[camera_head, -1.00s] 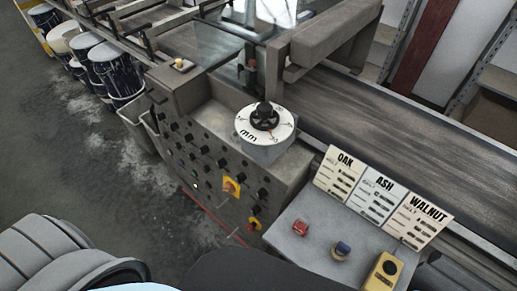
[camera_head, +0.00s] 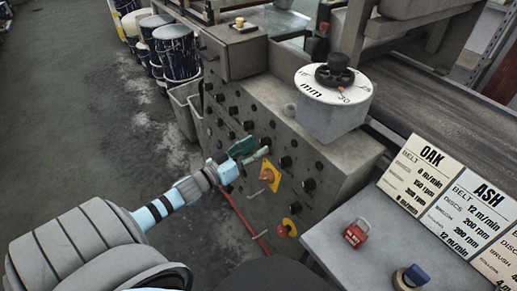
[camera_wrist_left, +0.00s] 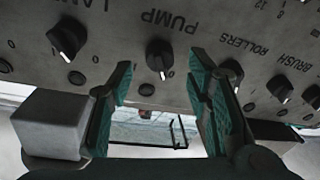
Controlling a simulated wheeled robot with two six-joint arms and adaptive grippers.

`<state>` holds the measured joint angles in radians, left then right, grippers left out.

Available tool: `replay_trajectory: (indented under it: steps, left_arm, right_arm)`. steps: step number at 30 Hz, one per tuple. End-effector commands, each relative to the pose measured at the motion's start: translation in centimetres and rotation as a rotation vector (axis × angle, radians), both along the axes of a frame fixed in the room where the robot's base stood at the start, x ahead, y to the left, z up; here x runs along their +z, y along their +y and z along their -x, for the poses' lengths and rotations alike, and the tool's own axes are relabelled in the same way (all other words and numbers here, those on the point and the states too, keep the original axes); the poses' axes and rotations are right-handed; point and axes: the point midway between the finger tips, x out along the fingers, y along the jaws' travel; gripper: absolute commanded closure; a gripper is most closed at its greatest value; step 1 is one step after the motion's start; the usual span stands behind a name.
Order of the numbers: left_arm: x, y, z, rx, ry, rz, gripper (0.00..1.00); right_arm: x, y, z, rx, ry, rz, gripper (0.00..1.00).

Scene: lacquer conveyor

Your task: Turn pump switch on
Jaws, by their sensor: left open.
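The pump switch (camera_wrist_left: 160,57) is a black rotary knob on the grey control panel (camera_head: 222,110), with the word PUMP printed beside it in the left wrist view. My left gripper (camera_head: 250,152) is at the panel's face in the head view. In the left wrist view its two green fingers (camera_wrist_left: 160,72) are open, one on each side of the pump knob, with gaps to it. I cannot tell how near the fingertips are to the panel. In the head view I cannot make out the pump knob behind the gripper. My right gripper is not in view.
Another knob (camera_wrist_left: 68,38) and the rollers knob (camera_wrist_left: 232,72) flank the pump knob closely. A yellow-plated switch (camera_head: 268,175) and a red button (camera_head: 285,229) are lower on the panel. A white mm dial (camera_head: 333,85) stands above. A red padlock (camera_head: 355,233) lies on the side desk.

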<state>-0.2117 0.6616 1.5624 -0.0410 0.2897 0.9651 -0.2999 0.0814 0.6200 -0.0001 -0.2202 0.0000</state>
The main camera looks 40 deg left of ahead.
Motion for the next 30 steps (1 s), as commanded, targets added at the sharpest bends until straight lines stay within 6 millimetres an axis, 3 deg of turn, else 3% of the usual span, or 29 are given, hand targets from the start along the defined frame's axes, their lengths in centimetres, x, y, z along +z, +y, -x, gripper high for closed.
replay_trajectory:
  steps: [6,14,23,30]
  left_arm:
    - [0.0,-0.3,-2.1,0.002,0.004,0.001,0.55]
    - [0.0,-0.4,-2.3,0.003,0.005,0.002,0.55]
    - [0.0,-0.4,-2.2,0.003,0.005,0.001,1.0]
    - [0.0,-0.3,-2.2,0.002,0.002,-0.011,1.0]
  right_arm:
    - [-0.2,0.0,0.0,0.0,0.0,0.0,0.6]
    - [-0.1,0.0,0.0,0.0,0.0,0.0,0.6]
    - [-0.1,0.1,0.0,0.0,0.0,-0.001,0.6]
    - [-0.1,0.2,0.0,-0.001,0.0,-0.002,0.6]
